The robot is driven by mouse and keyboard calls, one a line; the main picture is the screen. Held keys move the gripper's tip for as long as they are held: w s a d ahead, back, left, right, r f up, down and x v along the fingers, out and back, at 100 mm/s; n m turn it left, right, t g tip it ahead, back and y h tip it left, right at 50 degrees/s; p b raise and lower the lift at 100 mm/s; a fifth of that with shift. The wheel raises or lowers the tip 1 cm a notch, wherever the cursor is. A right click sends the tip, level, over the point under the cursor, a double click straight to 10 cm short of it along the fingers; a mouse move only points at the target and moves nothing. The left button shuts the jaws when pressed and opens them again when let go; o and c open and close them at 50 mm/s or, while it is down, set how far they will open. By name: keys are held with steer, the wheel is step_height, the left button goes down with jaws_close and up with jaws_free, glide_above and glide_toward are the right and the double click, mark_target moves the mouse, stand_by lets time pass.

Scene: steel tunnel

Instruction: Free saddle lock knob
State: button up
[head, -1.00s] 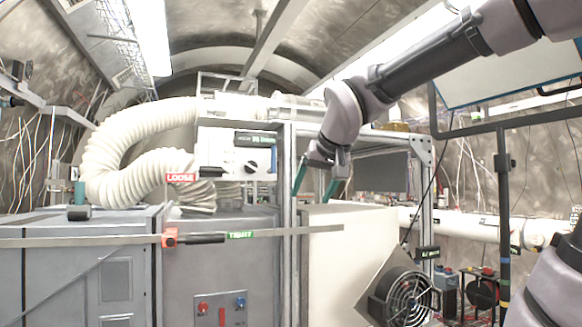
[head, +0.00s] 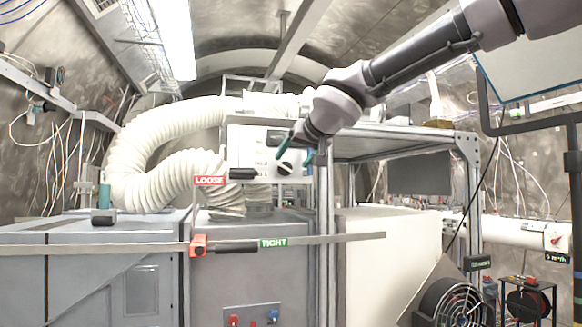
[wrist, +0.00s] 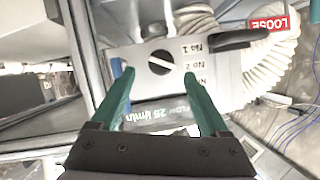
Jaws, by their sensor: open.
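The saddle lock is an orange block (head: 198,245) on a flat metal rail (head: 340,239) in the head view. Its black lever (head: 236,248) lies along the rail, pointing right to the green TIGHT label (head: 273,243). The red LOOSE label (head: 209,181) stands above the block; it also shows in the wrist view (wrist: 268,24). My gripper (head: 296,152) is open and empty, above and right of the lock in the picture. In the wrist view its teal fingers (wrist: 158,75) point at a white selector panel; the orange block is not seen there.
The white panel (head: 262,142) carries a round black selector (wrist: 161,62) and a black handle (wrist: 229,40). A ribbed white hose (head: 120,165) curves at left. Grey cabinets (head: 90,270) stand below the rail. A metal frame post (head: 325,230) and a fan (head: 455,305) are at right.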

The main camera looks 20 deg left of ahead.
mark_target(286, 167)
steer(key=x, duration=0.5)
steer(key=shift+s, duration=0.1)
jaws_close()
